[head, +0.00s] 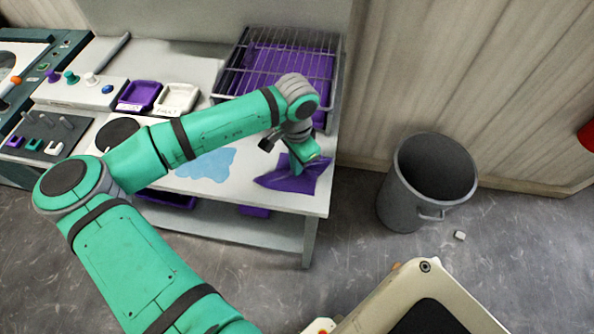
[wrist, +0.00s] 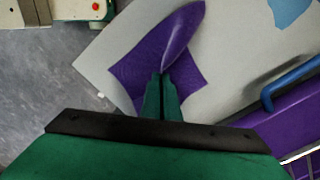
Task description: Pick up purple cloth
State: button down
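The purple cloth (head: 293,176) lies near the front right corner of the grey table (head: 318,185), crumpled, with a corner near the table's edge. My gripper (head: 304,165) points down onto the cloth, and my wrist hides part of it. In the wrist view, the two green fingertips (wrist: 163,76) are close together on the cloth (wrist: 138,62). A raised fold of cloth rises from between them. The rest of the cloth spreads flat on the table around the fingers.
A wire rack over a purple tray (head: 233,82) stands just behind my gripper. A light blue puddle-like patch (head: 207,164) is left of the cloth. Small purple (head: 139,96) and white (head: 177,98) trays sit further back. A grey bin (head: 395,190) stands on the floor at right.

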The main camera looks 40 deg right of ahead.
notch_tip(320, 180, up, 12)
dwell(0.5)
dwell(0.8)
